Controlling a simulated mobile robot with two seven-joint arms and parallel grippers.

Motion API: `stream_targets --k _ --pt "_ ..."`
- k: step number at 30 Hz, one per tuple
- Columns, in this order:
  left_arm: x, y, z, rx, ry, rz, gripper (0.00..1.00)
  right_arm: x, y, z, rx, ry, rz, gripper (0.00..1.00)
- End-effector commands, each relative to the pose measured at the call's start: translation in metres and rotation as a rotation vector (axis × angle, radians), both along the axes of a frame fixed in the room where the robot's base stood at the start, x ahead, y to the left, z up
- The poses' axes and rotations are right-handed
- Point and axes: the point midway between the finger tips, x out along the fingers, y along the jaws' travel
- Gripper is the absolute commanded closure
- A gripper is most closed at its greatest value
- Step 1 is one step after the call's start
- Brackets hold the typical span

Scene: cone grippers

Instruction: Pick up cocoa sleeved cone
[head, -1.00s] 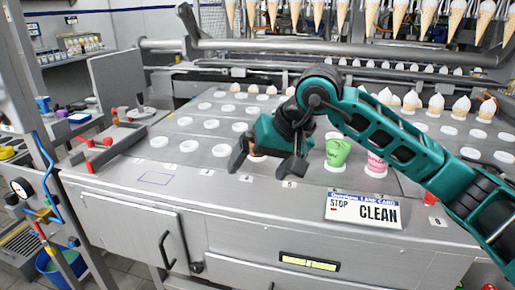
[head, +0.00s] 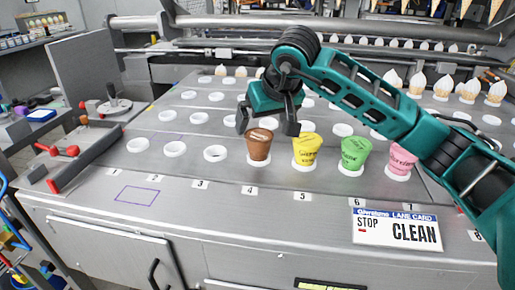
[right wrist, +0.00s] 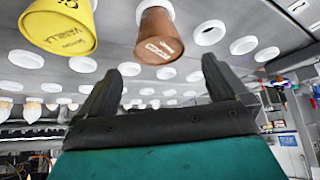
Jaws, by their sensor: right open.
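The cocoa sleeved cone is the brown cup (head: 259,146), upright in a white ring above label 4. In the right wrist view the brown cup (right wrist: 158,38) shows beyond my fingers, roughly centred between them. My right gripper (head: 267,127) is open and empty, its fingers spread at and just above the cup's rim, with the cup below. The open fingers also show in the right wrist view (right wrist: 161,68). I cannot tell whether a finger touches the cup. My left gripper is not in view.
A yellow cup (head: 306,149) stands close right of the brown one, then a green cup (head: 355,153) and a pink cup (head: 400,160). Empty white rings (head: 215,153) lie to the left. A lane card (head: 397,229) lies at the front right. Filled cones stand behind.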

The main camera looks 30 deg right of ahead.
Motion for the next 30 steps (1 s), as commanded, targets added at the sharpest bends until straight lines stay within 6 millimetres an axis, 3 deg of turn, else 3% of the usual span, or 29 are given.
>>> stream_targets --k 18,28,30 --pt "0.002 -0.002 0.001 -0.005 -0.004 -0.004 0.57 0.033 -0.001 -0.068 0.002 0.002 -0.001 0.00" --pt "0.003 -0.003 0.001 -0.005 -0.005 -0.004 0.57 0.037 -0.002 -0.074 -0.001 -0.001 0.001 0.00" --pt "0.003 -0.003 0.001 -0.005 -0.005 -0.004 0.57 0.037 -0.002 -0.073 -0.001 -0.001 0.001 0.07"
